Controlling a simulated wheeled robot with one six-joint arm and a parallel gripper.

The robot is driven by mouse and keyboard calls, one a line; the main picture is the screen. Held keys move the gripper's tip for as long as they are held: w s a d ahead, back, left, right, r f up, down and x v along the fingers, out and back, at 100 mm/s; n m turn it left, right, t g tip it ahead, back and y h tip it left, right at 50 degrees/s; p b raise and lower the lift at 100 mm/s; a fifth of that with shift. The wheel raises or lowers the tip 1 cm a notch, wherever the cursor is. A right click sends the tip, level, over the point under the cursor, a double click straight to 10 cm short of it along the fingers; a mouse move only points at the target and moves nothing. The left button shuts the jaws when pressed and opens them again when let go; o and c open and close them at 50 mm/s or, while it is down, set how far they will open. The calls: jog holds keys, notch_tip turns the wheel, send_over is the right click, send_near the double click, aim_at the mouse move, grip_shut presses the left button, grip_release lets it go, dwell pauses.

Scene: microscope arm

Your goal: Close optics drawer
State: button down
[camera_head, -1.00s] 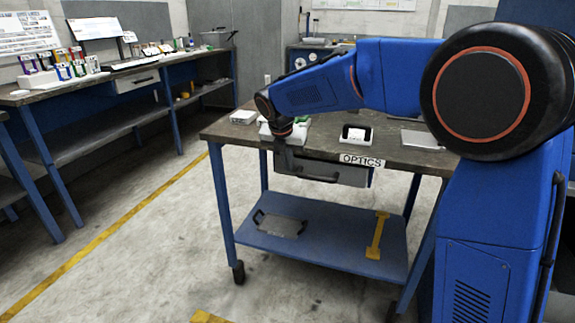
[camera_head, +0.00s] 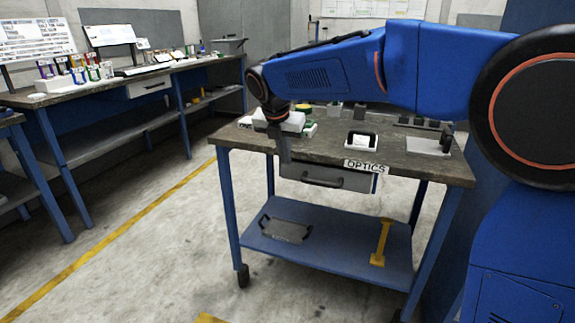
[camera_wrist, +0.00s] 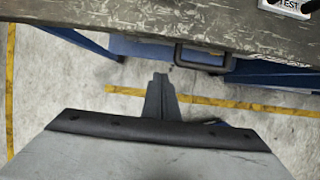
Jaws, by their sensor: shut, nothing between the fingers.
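The grey optics drawer (camera_head: 318,175) sits under the top of the blue-legged workbench, below the white OPTICS label (camera_head: 367,166). Its front looks near the table edge, and no drawer interior shows. Its dark handle (camera_head: 322,182) also shows in the wrist view (camera_wrist: 203,62), sticking out below the table edge. My gripper (camera_head: 286,160) points down in front of the drawer's left end, left of the handle. In the wrist view its shut, empty fingers (camera_wrist: 159,82) are apart from the handle. I cannot tell whether they touch the drawer front.
The workbench top (camera_head: 420,165) holds a small white-and-black holder (camera_head: 361,139) and other items. The lower shelf (camera_head: 330,258) carries a grey tray with handles (camera_head: 285,229) and a yellow part (camera_head: 381,243). The floor left of the bench is clear up to another bench (camera_head: 110,90).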

aim_at(312, 180)
jog(key=s+d, duration=0.4)
jog(key=s, duration=0.5)
jog(key=shift+t, duration=0.3)
jog(key=shift+w+d+f, duration=0.5)
jog(key=shift+w+f, duration=0.85)
jog(key=shift+f, duration=0.1)
jog(key=shift+w+d+f, duration=0.55)
jog(key=shift+w+f, duration=0.85)
jog(key=shift+f, duration=0.1)
jog(key=shift+w+d+f, duration=0.5)
jog(key=shift+w+f, duration=0.85)
jog(key=shift+f, duration=0.1)
jog(key=w, duration=0.1)
jog(key=w+d, duration=0.1)
jog(key=w, duration=0.2)
jog(key=shift+d+r, duration=0.1)
jog(key=shift+d, duration=0.15)
jog(key=shift+w, duration=0.1)
